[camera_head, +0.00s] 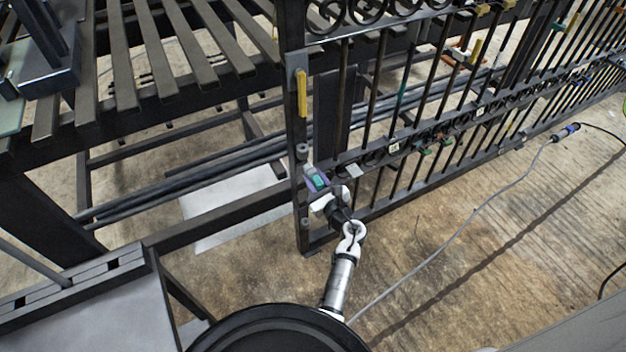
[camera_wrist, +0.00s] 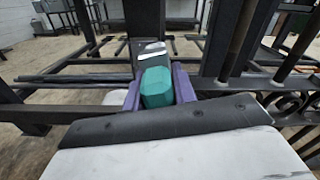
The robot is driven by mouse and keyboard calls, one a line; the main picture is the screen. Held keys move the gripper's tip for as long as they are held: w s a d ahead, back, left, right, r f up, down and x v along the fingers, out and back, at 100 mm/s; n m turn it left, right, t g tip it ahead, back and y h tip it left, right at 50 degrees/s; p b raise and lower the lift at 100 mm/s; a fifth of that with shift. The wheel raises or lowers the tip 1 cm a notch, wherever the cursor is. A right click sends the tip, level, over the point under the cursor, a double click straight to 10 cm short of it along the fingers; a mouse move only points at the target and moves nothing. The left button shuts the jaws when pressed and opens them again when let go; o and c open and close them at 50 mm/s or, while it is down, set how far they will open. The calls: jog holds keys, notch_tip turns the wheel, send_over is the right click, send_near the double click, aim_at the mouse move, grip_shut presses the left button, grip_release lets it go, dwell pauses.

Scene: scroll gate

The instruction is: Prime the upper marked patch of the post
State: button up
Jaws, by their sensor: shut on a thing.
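The post (camera_head: 293,125) is the dark upright at the left end of the scroll gate. A yellow strip (camera_head: 302,95) sits high on it, with a paler grey area (camera_head: 296,60) above. I cannot tell which is the marked patch. My gripper (camera_head: 317,184) is shut on a teal-handled tool (camera_head: 320,182) beside the post, well below the yellow strip. In the wrist view, purple fingers flank the teal handle (camera_wrist: 156,88). Its grey and white far end (camera_wrist: 148,50) points toward the dark post (camera_wrist: 145,20). Whether it touches the post is unclear.
The scroll gate (camera_head: 400,140) extends right from the post, with coloured pieces along its bars. A dark slatted rack (camera_head: 165,60) stands behind at left. Long dark bars (camera_head: 200,175) lie low behind the post. A grey cable (camera_head: 450,240) crosses the otherwise open floor at right.

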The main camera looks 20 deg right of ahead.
jog(key=s+d, duration=0.1)
jog(key=s, duration=0.5)
dwell(0.3)
jog(key=s, duration=0.3)
jog(key=shift+d+p, duration=0.3)
jog(key=shift+d, duration=0.05)
dwell(0.6)
jog(key=m+p, duration=0.1)
jog(key=a+r+m+p, duration=0.1)
jog(key=p, duration=0.1)
jog(key=shift+w+m, duration=0.15)
jog(key=shift+m, duration=0.25)
jog(key=w+a+m+p, duration=0.3)
jog(key=w+a+m, duration=0.1)
jog(key=w+m, duration=0.2)
jog(key=shift+f, duration=0.15)
